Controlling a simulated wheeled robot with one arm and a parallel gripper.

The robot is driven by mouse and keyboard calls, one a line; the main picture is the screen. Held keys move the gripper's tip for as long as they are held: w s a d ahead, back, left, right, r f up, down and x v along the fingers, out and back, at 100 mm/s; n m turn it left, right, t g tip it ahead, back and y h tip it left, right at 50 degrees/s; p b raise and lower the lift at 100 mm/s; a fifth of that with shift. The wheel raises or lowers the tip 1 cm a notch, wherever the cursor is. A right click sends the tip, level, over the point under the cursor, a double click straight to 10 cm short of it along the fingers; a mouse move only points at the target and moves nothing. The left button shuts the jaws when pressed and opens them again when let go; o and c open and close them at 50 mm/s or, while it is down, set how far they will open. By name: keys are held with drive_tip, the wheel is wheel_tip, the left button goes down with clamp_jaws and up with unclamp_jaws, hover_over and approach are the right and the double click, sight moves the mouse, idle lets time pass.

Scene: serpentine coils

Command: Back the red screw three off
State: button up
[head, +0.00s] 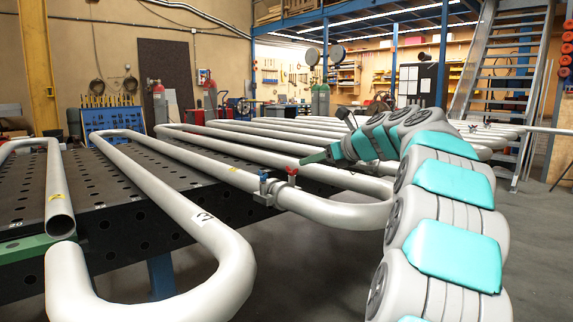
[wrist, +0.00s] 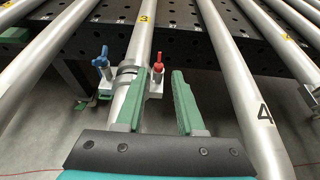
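The red screw (wrist: 158,60) stands upright on a grey clamp at the end of the pipe marked 3 (wrist: 145,35). It also shows in the head view (head: 292,171), close to the tips of my green fingers (head: 316,157). In the wrist view my gripper (wrist: 161,74) is open. The red screw appears between the two fingertips, nearer the left one, with a gap to the right one. I cannot tell whether either finger touches it. A blue screw (wrist: 101,60) stands on the other side of the same pipe and also shows in the head view (head: 263,175).
A pipe marked 4 (wrist: 262,112) runs close to the right of my fingers. Other parallel pipes lie on the black perforated table (head: 85,190). A pipe bend (head: 345,215) hangs past the table edge.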

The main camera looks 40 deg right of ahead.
sight(292, 171)
drive_tip(key=x, duration=0.7)
drive_tip(key=shift+w+f, duration=0.1)
drive_tip(key=shift+w, duration=0.1)
drive_tip(key=shift+c, duration=0.2)
clamp_jaws()
